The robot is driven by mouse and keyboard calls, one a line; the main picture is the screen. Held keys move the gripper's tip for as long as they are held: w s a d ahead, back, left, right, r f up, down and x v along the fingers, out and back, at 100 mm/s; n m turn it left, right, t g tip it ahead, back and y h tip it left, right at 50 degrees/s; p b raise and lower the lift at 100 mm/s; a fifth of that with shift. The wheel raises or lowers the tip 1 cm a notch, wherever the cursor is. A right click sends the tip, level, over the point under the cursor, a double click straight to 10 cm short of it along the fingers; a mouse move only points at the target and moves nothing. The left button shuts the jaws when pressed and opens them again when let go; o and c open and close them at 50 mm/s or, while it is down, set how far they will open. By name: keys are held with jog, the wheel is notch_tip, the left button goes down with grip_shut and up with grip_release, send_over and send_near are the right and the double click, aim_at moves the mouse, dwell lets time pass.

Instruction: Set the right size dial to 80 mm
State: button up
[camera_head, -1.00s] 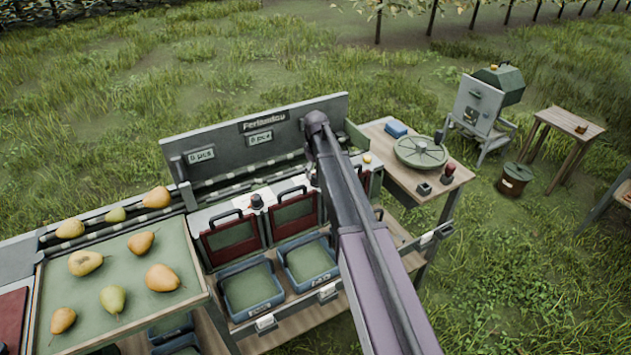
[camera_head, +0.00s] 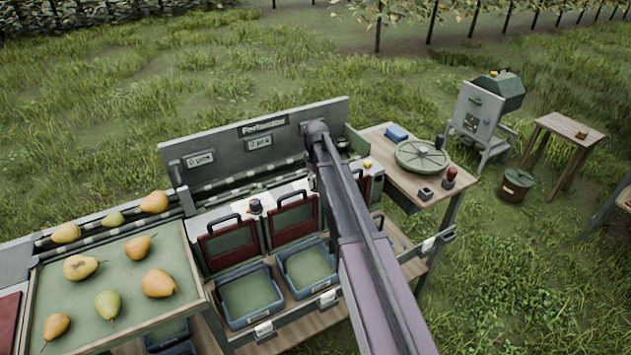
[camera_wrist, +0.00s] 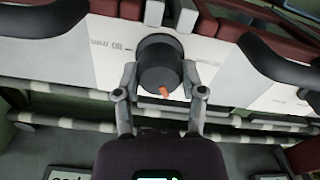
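The right size dial (camera_wrist: 160,68) is a dark round knob with an orange pointer mark on a white panel in the wrist view. The orange mark sits at the knob's lower edge in that picture. Small upside-down lettering, which looks like 80 mm, is on the panel left of the knob. My gripper (camera_wrist: 160,78) has one finger on each side of the knob, apparently pressed against it. In the head view my arm hides this dial and my gripper. Another dark dial (camera_head: 255,206) stands on the machine's white top further left.
Red gates with black handles (camera_head: 230,240) flank the dials, with blue-grey crates (camera_head: 250,318) below. A tray (camera_head: 190,255) of pears is at left. A side table (camera_head: 385,150) holds a round green lid (camera_head: 421,156). Dark handles loom close on both sides in the wrist view.

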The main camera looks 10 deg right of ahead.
jog(key=shift+c, duration=1.1)
jog(key=shift+m, duration=0.5)
jog(key=m, duration=1)
jog(key=shift+d+m, duration=0.1)
jog(key=shift+m, duration=0.2)
jog(key=m, duration=0.6)
jog(key=shift+s, duration=0.1)
jog(key=m, duration=0.6)
jog(key=shift+d, duration=0.1)
jog(key=shift+s+m, duration=0.1)
jog(key=shift+m, duration=0.2)
